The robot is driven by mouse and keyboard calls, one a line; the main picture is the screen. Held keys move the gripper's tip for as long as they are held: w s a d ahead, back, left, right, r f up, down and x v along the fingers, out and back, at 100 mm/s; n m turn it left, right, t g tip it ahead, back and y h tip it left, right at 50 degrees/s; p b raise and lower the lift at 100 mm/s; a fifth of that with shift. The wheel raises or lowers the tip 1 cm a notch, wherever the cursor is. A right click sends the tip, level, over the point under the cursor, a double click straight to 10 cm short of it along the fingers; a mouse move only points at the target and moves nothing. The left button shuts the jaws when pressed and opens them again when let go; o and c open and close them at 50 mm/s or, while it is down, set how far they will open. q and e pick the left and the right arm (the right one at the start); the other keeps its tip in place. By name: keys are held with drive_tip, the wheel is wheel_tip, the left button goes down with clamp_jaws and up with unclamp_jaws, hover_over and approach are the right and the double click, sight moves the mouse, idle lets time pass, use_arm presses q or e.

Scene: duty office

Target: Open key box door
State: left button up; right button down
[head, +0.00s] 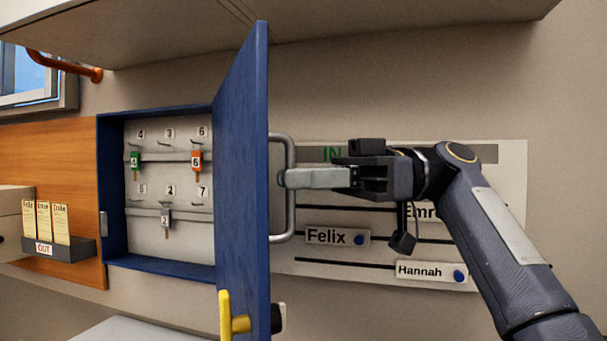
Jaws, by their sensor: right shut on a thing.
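The blue key box (107,190) hangs on the wall at the left of the middle. Its blue door (243,170) stands wide open, swung out toward me, hinged on the box's right side. A grey bar handle (290,215) is on the door's right-hand face. My right gripper (287,179) is shut on the door handle, reaching in from the right. A yellow lever or key (228,315) sticks out low on the door. Inside the box, tagged keys hang on numbered hooks: green 4 (135,160), orange 6 (197,160) and grey 2 (166,219). My left gripper is not in view.
A white IN board (400,276) with name tags such as Felix (327,236) and Hannah (418,270) is behind my right arm. A dark OUT rack (75,250) with yellow cards is at left. A shelf or cabinet (330,18) overhangs above.

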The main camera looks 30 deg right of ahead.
drive_tip(key=shift+w+d+r, duration=0.1)
drive_tip(key=shift+w, duration=0.35)
drive_tip(key=c, duration=1.8)
unclamp_jaws()
drive_tip(key=shift+c, duration=0.2)
drive_tip(key=o, duration=0.3)
drive_tip(key=shift+w, duration=0.35)
drive_tip(key=shift+o, duration=0.2)
drive_tip(key=shift+s, duration=0.1)
